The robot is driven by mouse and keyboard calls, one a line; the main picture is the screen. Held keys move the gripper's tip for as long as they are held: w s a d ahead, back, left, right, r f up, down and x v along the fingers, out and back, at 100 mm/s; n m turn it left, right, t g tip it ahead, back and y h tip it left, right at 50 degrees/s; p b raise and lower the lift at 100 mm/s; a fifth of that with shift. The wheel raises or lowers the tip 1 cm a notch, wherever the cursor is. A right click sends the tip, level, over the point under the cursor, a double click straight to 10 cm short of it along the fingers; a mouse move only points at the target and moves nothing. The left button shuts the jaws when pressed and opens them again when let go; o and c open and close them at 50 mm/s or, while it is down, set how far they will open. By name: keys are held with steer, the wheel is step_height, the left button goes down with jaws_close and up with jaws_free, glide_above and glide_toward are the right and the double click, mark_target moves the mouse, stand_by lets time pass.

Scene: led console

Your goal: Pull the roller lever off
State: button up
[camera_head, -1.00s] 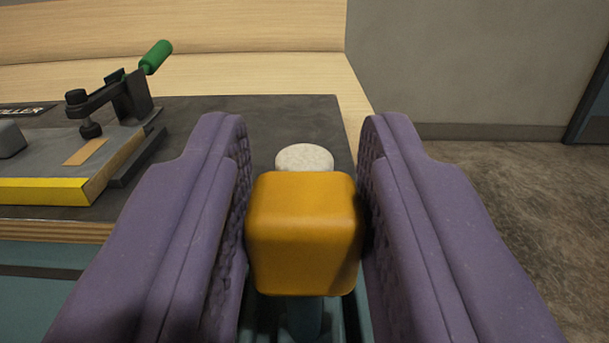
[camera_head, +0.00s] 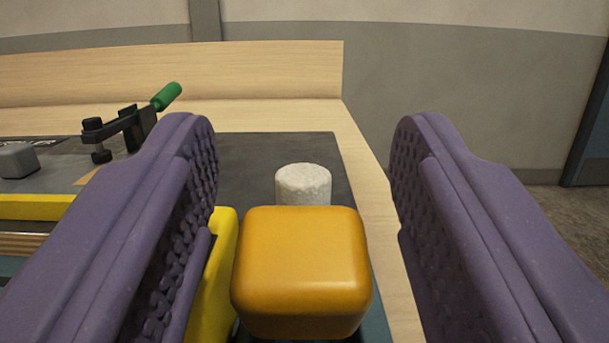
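An orange rounded block (camera_head: 301,265), which looks like the lever's knob, is low in the middle of the view. What holds it up is mostly hidden below it. My gripper (camera_head: 305,150) has two purple padded fingers, one on each side of the orange knob. The fingers are spread wide with a gap on both sides of the knob, the right gap being wider. Nothing is held.
A pale speckled cylinder (camera_head: 303,184) stands behind the knob on a dark mat (camera_head: 245,160). A toggle clamp with a green handle (camera_head: 166,97) is at the left. A yellow part (camera_head: 215,270) sits beside the knob, partly behind the left finger. Bare floor lies at right.

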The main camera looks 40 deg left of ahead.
mark_target(305, 310)
steer(key=p+v, duration=0.1)
steer(key=v, duration=0.6)
steer(key=shift+s+d+p, duration=0.25)
steer(key=shift+s+p, duration=0.05)
steer(key=shift+p, duration=0.05)
steer(key=shift+f, duration=0.1)
